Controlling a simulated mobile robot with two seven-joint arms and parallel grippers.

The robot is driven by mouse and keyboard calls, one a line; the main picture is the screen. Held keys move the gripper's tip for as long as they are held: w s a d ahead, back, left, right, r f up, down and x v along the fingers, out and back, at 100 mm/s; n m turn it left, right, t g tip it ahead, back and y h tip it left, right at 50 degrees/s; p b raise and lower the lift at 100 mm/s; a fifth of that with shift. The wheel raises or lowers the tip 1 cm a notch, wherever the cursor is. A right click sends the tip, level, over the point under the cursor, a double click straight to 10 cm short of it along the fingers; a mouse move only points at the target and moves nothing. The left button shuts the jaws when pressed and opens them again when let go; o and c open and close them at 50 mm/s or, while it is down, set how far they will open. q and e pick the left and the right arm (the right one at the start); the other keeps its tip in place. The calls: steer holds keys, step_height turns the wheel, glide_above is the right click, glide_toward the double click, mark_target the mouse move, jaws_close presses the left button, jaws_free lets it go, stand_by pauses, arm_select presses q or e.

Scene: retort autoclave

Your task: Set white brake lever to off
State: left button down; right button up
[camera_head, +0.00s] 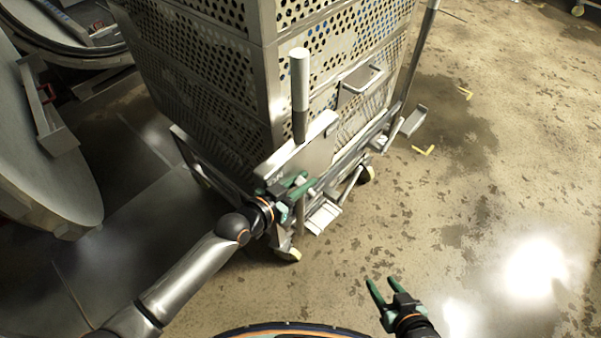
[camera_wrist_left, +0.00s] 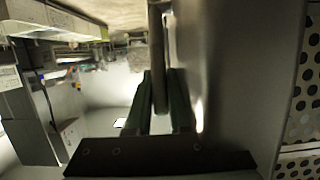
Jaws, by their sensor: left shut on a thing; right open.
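A lever with a white grip (camera_head: 299,66) and a darker lower shaft stands nearly upright at the near corner of the perforated cart (camera_head: 265,60), by a pale angled plate (camera_head: 310,155). My left gripper (camera_head: 297,187) is low at this corner, beneath the plate and below the white grip. In the left wrist view its green fingers (camera_wrist_left: 160,105) are shut on a thin grey bar (camera_wrist_left: 157,60), beside a flat metal panel (camera_wrist_left: 235,80). I cannot tell whether this bar belongs to the lever. My right gripper (camera_head: 385,292) is open and empty over the floor, apart from the cart.
A pale pedal-like plate (camera_head: 323,216) sits just right of my left gripper, and another (camera_head: 413,121) is farther along the cart's frame. A second upright post (camera_head: 422,50) stands at the right corner. A large round door (camera_head: 45,160) is at left.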

arm_select(q)
steer(key=w+r+g+p, duration=0.1)
steer(key=p, duration=0.2)
steer(key=shift+d+y, duration=0.35)
steer(key=shift+y, duration=0.05)
steer(key=shift+w+d+f+g+y+p, duration=0.2)
steer(key=shift+w+g+y+p, duration=0.15)
steer(key=shift+p, duration=0.55)
steer(key=shift+s+f, duration=0.1)
arm_select(e)
steer(key=r, duration=0.3)
steer(key=s+r, duration=0.1)
steer(key=shift+d+r, duration=0.35)
steer(key=shift+r, duration=0.05)
arm_select(q)
steer(key=c, duration=0.8)
jaws_free()
steer(key=shift+a, duration=0.1)
steer(key=shift+a, duration=0.1)
arm_select(e)
steer(key=shift+r, duration=0.1)
